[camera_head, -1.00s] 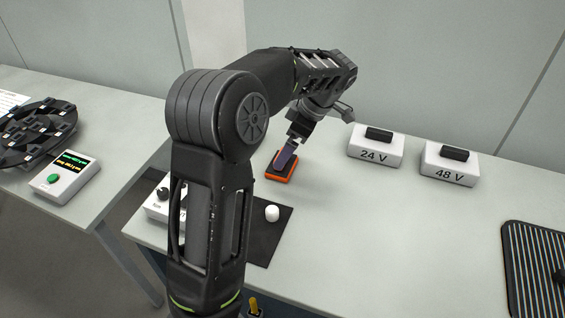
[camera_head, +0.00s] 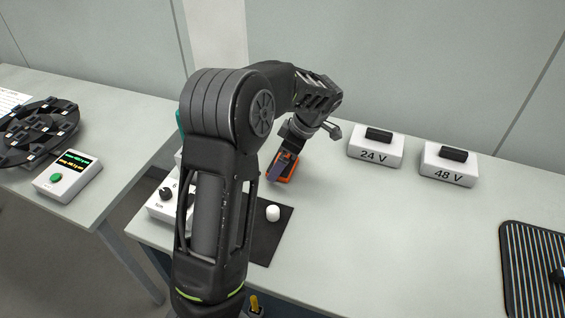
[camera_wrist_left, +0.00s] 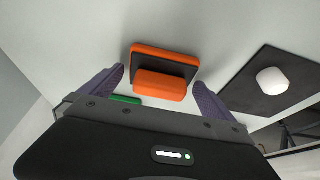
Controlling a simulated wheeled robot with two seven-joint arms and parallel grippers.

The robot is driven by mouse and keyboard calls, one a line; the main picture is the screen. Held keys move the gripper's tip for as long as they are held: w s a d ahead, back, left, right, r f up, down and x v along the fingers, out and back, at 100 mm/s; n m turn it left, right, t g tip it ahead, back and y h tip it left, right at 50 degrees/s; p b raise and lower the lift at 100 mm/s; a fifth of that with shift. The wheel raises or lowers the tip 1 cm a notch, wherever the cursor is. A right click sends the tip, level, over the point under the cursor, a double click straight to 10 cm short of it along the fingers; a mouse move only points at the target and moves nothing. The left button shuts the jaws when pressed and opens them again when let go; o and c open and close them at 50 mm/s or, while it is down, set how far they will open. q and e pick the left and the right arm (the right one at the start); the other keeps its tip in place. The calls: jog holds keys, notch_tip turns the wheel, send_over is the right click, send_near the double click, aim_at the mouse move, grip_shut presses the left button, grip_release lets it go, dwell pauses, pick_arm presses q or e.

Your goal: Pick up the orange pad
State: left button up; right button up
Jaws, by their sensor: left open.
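The orange pad (camera_head: 290,175) lies on the middle table, partly hidden behind my left gripper in the head view. In the left wrist view the orange pad (camera_wrist_left: 160,85) shows an orange base, a dark top face and a raised orange block. My left gripper (camera_head: 279,171) is open over it, pointing down. In the wrist view its two purple fingers (camera_wrist_left: 160,82) stand apart, one on each side of the raised block, with gaps on both sides. Nothing is held. I cannot tell the exact height of the fingertips above the table. My right gripper is not in view.
A white knob (camera_head: 273,213) sits on a dark mat (camera_head: 272,240) in front of the pad. White 24 V (camera_head: 375,150) and 48 V (camera_head: 449,167) boxes stand to the right. A green piece (camera_wrist_left: 126,99) shows near the left finger. Table space right of the mat is clear.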

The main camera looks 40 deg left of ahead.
pick_arm(q)
jog(key=shift+c, duration=0.4)
jog(key=c, duration=1.2)
jog(key=shift+o, duration=0.2)
jog(key=shift+r, duration=0.1)
notch_tip(320, 180, up, 10)
jog(key=shift+f+b, duration=0.1)
jog(key=shift+b, duration=0.4)
